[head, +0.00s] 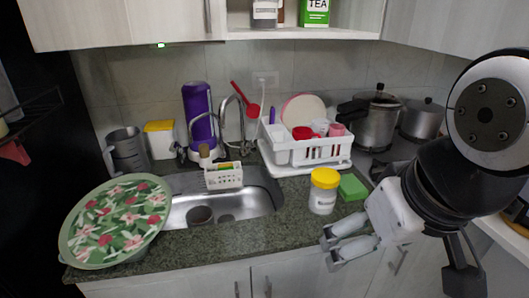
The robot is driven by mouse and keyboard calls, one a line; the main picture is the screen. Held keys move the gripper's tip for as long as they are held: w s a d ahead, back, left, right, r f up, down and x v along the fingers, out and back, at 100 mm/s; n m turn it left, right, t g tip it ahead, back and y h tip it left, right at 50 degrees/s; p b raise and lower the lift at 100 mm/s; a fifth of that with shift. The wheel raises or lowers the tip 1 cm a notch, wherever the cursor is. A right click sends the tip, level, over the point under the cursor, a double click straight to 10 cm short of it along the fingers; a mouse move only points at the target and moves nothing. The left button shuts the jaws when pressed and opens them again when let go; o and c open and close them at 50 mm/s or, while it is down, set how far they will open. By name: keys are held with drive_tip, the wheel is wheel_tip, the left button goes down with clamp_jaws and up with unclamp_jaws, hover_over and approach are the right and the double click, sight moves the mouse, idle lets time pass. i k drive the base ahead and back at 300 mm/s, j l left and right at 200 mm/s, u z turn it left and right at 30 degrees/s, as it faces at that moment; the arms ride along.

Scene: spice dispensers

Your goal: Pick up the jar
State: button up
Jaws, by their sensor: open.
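A small jar (323,191) with a yellow lid and a whitish body stands upright on the dark counter, right of the sink, near the front edge. My gripper (327,248) is open and empty at the lower right, in front of the counter edge. Its fingers point left and lie below the jar in the picture, apart from it. A second container (160,139) with a yellow lid stands at the back left, by the wall.
A green sponge (352,187) lies close to the jar's right. A white dish rack (305,148) stands behind it. Left are the sink (232,204) and a large floral tray (115,222). Pots (376,121) stand back right. The counter left of the jar is clear.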

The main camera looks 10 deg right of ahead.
sight(322, 203)
drive_tip(key=i+l+u, duration=0.45)
drive_tip(key=i+l, duration=0.25)
